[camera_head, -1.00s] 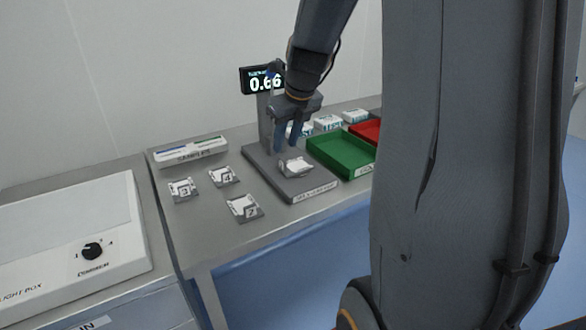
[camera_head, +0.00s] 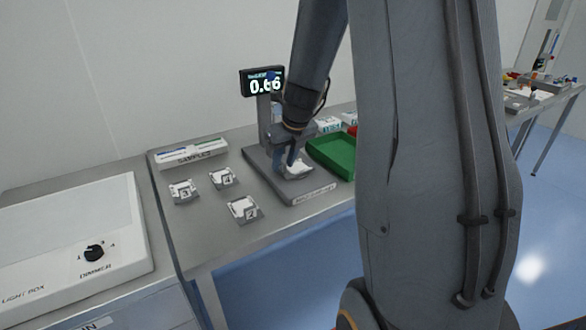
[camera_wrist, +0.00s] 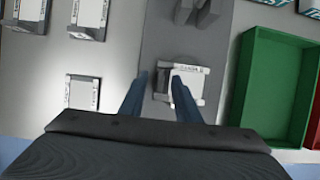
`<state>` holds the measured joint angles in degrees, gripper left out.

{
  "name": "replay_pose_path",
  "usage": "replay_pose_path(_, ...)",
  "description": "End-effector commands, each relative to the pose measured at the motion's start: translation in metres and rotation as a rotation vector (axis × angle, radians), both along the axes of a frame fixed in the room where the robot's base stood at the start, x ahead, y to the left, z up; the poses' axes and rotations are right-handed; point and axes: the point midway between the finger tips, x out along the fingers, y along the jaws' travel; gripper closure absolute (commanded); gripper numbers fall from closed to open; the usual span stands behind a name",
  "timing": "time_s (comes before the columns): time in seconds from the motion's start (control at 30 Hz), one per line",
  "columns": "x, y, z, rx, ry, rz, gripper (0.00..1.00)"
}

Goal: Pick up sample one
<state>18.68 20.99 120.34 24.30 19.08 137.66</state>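A white sample piece on a small grey holder (camera_head: 297,170) sits on the grey scale plate (camera_head: 318,191); it also shows in the wrist view (camera_wrist: 186,86). I cannot read a number on it. My gripper (camera_head: 289,158) is directly above it, with its fingers pointing down. In the wrist view my gripper (camera_wrist: 158,78) is open, its two blue-grey fingers apart over the near side of the sample. No contact is clear. Samples marked 3 (camera_head: 183,191), 4 (camera_head: 223,178) and 2 (camera_head: 244,209) lie on the bench to the left.
A green tray (camera_head: 333,157) stands close on the right, with a red tray (camera_head: 352,131) beyond. A samples rack (camera_head: 191,153) is at back left. A light box (camera_head: 65,240) is at far left.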

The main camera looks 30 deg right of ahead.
Motion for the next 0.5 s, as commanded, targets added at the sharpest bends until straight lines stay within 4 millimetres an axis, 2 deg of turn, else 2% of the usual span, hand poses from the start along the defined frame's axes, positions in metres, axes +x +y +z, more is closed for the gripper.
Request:
replay_pose_path(0.1, 0.0001, 0.0001, 0.0003, 0.0, 0.0, 0.0, 0.72)
replay_pose_path(0.27, 0.0, 0.0001, 0.0004, 0.0, 0.0, 0.001, 0.99)
replay_pose_path(0.5, 0.0001, 0.0, 0.0006, 0.0, 0.0, 0.001, 1.0)
